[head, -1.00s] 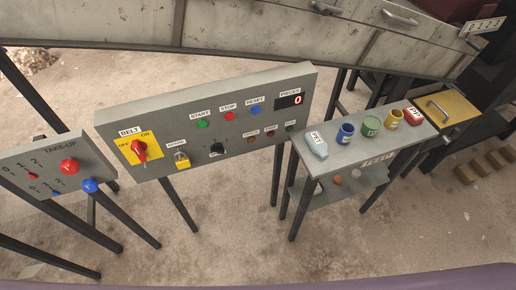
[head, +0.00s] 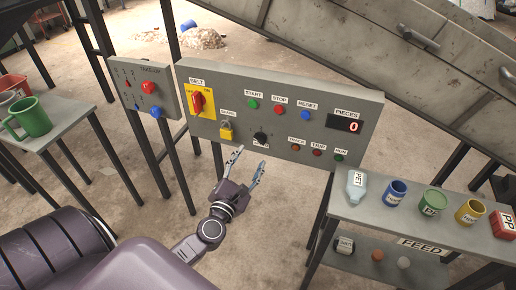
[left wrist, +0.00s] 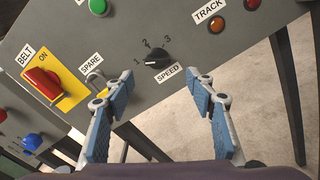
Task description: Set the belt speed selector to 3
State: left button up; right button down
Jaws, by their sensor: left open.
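The belt speed selector is a small black knob (head: 261,138) low on the grey control panel (head: 350,90). In the left wrist view the knob (left wrist: 157,59) sits above a SPEED label, with 1, 2 and 3 printed around it. Its pointer seems turned left, toward 1. My left gripper (head: 249,158) is open and empty, just below and in front of the knob. In the left wrist view its two blue-padded fingers (left wrist: 160,84) stand apart, either side of and below the knob, not touching it. My right gripper is not in view.
A red belt switch (head: 198,102) and a yellow padlock (head: 226,130) labelled SPARE are left of the knob. Start (head: 252,104), stop (head: 279,110) and reset (head: 305,115) buttons are above. The feed table (head: 330,208) stands at right, with a bottle and several containers.

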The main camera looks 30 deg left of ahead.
aim_at(259, 141)
pick_arm(q)
jog(key=shift+n, duration=0.3)
jog(key=x, duration=0.7)
jog(key=shift+w+a+r+p, duration=0.15)
jog(key=shift+w+r+p, duration=0.15)
jog(key=shift+w+p, duration=0.1)
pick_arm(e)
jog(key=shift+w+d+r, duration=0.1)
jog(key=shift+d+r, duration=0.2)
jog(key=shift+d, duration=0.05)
pick_arm(q)
jog(key=shift+c, duration=0.2)
jog(key=c, duration=1.1)
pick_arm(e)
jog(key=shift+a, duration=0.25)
